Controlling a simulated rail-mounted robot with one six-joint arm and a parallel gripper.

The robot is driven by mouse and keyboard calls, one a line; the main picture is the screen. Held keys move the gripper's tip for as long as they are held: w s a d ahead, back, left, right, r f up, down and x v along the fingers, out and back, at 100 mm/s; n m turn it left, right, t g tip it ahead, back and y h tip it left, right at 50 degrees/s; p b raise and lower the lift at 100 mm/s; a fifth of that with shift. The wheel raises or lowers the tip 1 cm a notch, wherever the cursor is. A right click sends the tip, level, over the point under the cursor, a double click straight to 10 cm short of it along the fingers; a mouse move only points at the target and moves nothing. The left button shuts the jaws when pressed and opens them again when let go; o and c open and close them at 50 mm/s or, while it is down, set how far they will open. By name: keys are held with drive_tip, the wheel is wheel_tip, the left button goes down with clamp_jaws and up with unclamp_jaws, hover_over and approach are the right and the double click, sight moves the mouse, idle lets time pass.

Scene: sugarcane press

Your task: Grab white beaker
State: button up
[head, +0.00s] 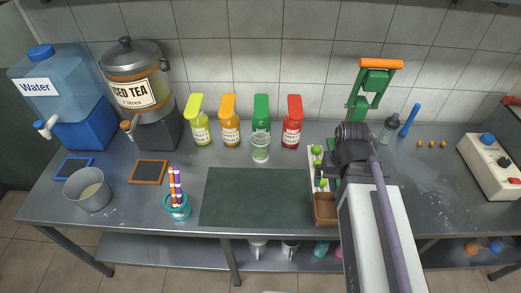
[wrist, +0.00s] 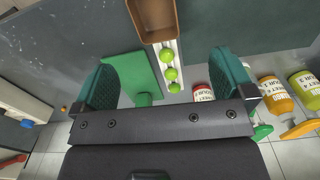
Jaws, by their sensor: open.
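Two white cup-like vessels stand on the lower shelf under the counter in the head view, a left one (head: 257,248) and a right one (head: 290,249). The counter edge hides their upper parts, and I cannot tell which is the white beaker. Neither shows in the wrist view. My gripper (wrist: 166,78) is open and empty, with its two green fingers spread wide above the counter.
Below the gripper are a white rack with limes (wrist: 167,56) and a brown box (head: 325,209). A dark green mat (head: 250,198) lies bare. Teal (head: 321,248) and pink cups share the lower shelf.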

drive_tip(key=w+a+f+n+b, duration=0.2)
drive_tip(key=a+f+b, duration=0.1)
drive_tip(key=a, duration=0.3)
drive_tip(key=m+t+h+b, duration=0.3)
drive_tip(key=m+t+b, duration=0.25)
drive_tip(key=m, duration=0.25)
approach(260, 141)
drive_tip(key=s+r, duration=0.4)
drive_tip(key=b+x, duration=0.9)
drive_tip(key=x, duration=0.2)
drive_tip(key=shift+w, duration=0.1)
drive_tip(key=shift+w+d, duration=0.1)
drive_tip(key=shift+d, duration=0.05)
drive_tip(key=shift+r, duration=0.3)
drive_tip(key=c, duration=1.3)
